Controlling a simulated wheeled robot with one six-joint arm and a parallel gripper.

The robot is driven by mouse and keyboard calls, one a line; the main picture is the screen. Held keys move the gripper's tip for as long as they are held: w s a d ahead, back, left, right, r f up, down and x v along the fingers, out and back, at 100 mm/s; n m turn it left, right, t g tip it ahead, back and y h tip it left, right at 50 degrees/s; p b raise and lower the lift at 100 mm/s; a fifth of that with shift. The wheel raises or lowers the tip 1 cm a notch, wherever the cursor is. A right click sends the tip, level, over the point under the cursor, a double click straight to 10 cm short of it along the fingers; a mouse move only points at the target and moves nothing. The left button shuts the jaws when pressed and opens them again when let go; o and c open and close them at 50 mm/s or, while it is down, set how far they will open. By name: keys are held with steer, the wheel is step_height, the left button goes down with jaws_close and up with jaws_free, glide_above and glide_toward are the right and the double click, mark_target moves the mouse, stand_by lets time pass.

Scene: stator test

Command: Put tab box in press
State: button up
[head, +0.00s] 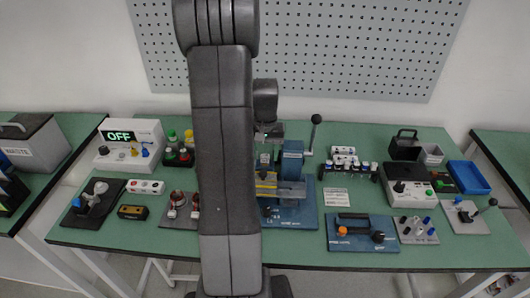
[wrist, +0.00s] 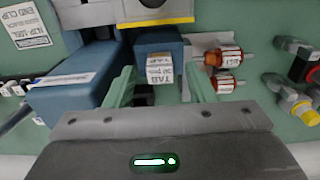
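A small white box with an orange edge and "TAB" lettering (wrist: 160,69) shows in the wrist view, at the near end of a blue press block (wrist: 158,42). I cannot tell how it is seated there. My gripper (wrist: 160,72) has its two pale green fingers spread wide, one on each side of the box with visible gaps. Nothing is held between them. In the head view the blue press (head: 291,160), with its black-knobbed lever (head: 316,119), stands at mid-table, partly behind my arm. The box and my fingertips cannot be made out there.
A yellow-and-black edged plate (wrist: 155,20) is just beyond the block. A larger blue body (wrist: 75,80) is to the left. A blue-based fixture (head: 361,232) and a blue tray (head: 469,176) are further right.

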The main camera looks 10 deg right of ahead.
step_height(320, 180, up, 14)
steer(key=shift+b, duration=0.45)
steer(key=shift+f, duration=0.1)
stand_by(0.5)
